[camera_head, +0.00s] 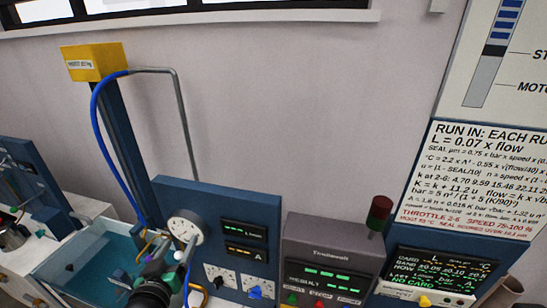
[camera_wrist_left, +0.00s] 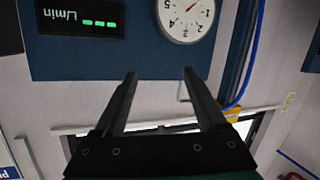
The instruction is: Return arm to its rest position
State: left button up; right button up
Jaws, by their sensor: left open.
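My left gripper (camera_head: 172,262) is low in the head view, in front of the blue instrument panel (camera_head: 170,192) and over the right side of the teal-lined tank (camera_head: 93,258). In the left wrist view the two fingers of my left gripper (camera_wrist_left: 159,73) stand wide apart with nothing between them. The round white gauge (camera_head: 185,226) is just above it in the head view. The gauge (camera_wrist_left: 186,14) also shows in the wrist view beyond the fingertips. My right gripper is not in view.
A grey control unit (camera_head: 330,258) with a red-topped lamp (camera_head: 379,213) stands right of the panel. Open wall space lies above.

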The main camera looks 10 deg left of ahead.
pick_arm(q)
jog(key=d+r+m+t+h, duration=0.1)
jog(key=d+r+t, duration=0.3)
jog(key=r, duration=1.2)
jog(key=s+d+r+m+t+h, duration=0.1)
jog(key=s+r+t, duration=0.3)
jog(key=s+r, duration=0.5)
jog(key=s+d+r+m+t+h, duration=0.2)
jog(key=s+d+r+t, duration=0.2)
jog(key=s+r, duration=0.5)
notch_tip(320, 180, up, 6)
jog(key=shift+s+r+m, duration=0.2)
jog(key=shift+s+m, duration=0.1)
jog(key=shift+m, duration=0.1)
jog(key=shift+o, duration=0.2)
